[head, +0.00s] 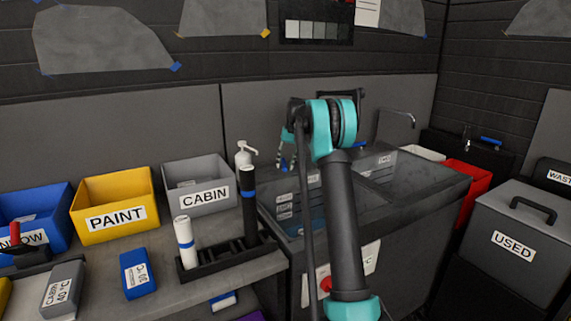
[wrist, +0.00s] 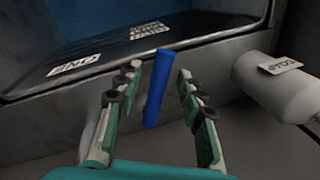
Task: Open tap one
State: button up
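In the wrist view a blue bar-shaped handle (wrist: 157,88) stands between the two fingers of my gripper (wrist: 160,70). The fingers are apart, with a visible gap on each side of the handle, so the gripper is open around it and not clamped. A small white label (wrist: 75,66), upside down and seeming to read ONE, is on the dark surface to the left of the handle. In the head view my arm stands in front of the sink unit (head: 410,205) and hides most of the gripper and the handle. The handle's base is hidden.
A white cylinder (wrist: 275,85) with a label lies close to the right finger in the wrist view. In the head view a curved spout (head: 398,115) rises behind the sink. A red bin (head: 468,188) and a grey USED box (head: 520,235) stand to the right.

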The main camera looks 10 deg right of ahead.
notch_tip(320, 180, up, 12)
jog(key=d, duration=0.2)
jog(key=shift+s+d, duration=0.15)
dwell(0.4)
jog(key=shift+f, duration=0.15)
